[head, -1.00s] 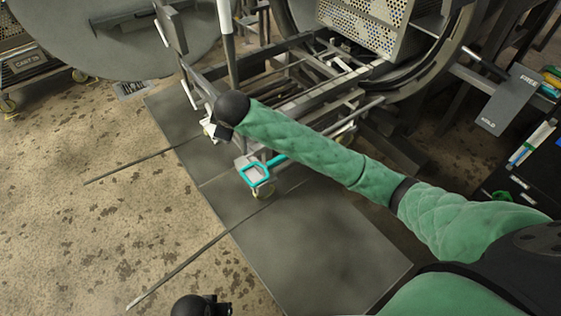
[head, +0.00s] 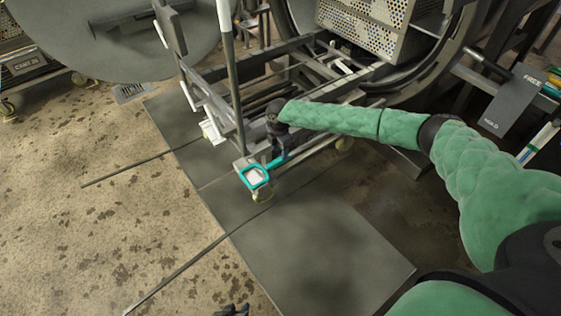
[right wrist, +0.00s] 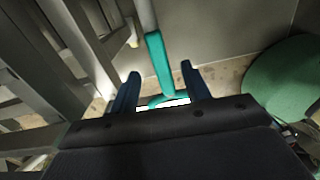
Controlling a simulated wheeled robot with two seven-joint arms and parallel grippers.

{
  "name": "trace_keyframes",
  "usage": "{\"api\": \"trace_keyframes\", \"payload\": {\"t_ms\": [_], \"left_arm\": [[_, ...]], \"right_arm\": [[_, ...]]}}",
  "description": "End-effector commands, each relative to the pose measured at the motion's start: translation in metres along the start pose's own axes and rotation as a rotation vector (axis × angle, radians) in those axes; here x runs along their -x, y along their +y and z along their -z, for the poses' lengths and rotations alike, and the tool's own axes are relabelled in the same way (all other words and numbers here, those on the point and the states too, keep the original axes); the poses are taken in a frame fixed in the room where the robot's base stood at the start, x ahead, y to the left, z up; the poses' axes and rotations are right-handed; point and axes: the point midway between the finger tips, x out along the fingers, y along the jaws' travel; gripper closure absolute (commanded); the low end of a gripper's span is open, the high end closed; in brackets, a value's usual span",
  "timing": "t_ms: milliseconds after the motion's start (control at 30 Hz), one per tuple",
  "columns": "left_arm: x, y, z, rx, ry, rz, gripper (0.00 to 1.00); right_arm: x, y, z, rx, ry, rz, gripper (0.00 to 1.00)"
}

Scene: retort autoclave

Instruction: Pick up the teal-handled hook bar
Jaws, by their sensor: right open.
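The teal-handled hook bar (head: 261,184) shows its teal loop and grip low at the front corner of the cart frame. In the right wrist view its teal grip (right wrist: 158,60) runs between my fingers, with a grey shaft beyond and part of the loop near the palm. My right gripper (head: 277,154) is open, and its two dark fingers (right wrist: 160,72) stand on either side of the grip with gaps showing. In the head view the gripper hides part of the handle. Only the dark tip of my left gripper (head: 232,310) shows at the bottom edge.
The metal cart frame (head: 215,72) stands close to my right gripper, in front of the round autoclave opening with a perforated basket (head: 365,28). A dark floor plate (head: 330,250) lies in front. A tag board (head: 510,98) is at right. The floor at left is mostly clear.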

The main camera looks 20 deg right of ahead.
Motion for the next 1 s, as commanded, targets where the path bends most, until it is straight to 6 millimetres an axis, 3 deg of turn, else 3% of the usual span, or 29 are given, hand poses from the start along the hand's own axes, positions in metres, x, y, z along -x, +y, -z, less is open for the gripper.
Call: {"api": "trace_keyframes", "payload": {"t_ms": [467,800,1000], "left_arm": [[0.001,0.000,0.005,0.000,0.016,0.000,0.64],[0.006,0.002,0.009,0.000,0.007,-0.002,0.64],[0.007,0.003,0.008,0.000,0.005,-0.003,0.64]], "right_arm": [[-0.032,0.000,0.000,0.041,0.008,0.000,0.53],[-0.073,0.001,-0.003,0.040,0.008,-0.002,0.53],[-0.079,0.001,-0.003,0.040,0.008,-0.002,0.53]]}}
